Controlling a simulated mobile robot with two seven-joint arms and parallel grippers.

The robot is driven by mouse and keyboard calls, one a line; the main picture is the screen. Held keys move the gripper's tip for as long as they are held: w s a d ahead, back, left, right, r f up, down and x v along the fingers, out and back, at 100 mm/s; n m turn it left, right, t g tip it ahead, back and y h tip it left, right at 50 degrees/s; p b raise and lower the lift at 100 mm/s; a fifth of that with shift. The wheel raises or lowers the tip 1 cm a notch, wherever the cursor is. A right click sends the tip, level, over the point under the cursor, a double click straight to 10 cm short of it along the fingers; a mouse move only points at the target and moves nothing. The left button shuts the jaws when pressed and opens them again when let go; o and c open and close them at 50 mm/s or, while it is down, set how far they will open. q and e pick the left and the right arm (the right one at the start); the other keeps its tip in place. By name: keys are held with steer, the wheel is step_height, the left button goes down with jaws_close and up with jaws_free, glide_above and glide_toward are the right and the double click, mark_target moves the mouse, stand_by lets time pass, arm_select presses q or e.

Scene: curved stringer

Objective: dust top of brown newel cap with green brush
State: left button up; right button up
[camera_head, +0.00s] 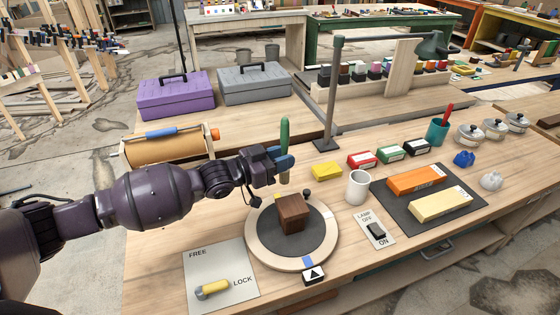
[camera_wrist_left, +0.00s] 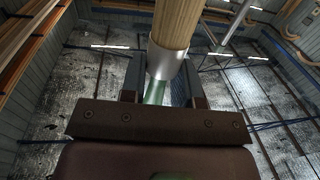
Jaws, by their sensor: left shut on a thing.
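The brown newel cap (camera_head: 292,212) is a dark wooden block on the dark disc of a round turntable (camera_head: 262,250). My left gripper (camera_head: 283,162) is above and slightly left of the cap, apart from it. It is shut on the green brush (camera_head: 284,130), whose green part stands upright above the fingers. A tan end shows just below the fingers. In the left wrist view the brush's tan part (camera_wrist_left: 175,22) and metal collar (camera_wrist_left: 165,62) extend from between the fingers. My right gripper is not in view.
A FREE/LOCK plate with a yellow lever (camera_head: 213,287) lies at the front left. A white mug (camera_head: 357,187), a lamp switch (camera_head: 376,231) and sharpening stones (camera_head: 415,179) are to the right. A lamp post (camera_head: 331,95) stands behind. A brown roll (camera_head: 170,147) lies left.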

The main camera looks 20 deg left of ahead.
arm_select(q)
step_height(320, 180, up, 2)
steer(key=shift+d+r+p, duration=0.1)
steer(key=shift+p, duration=0.45)
steer(key=shift+r, duration=0.2)
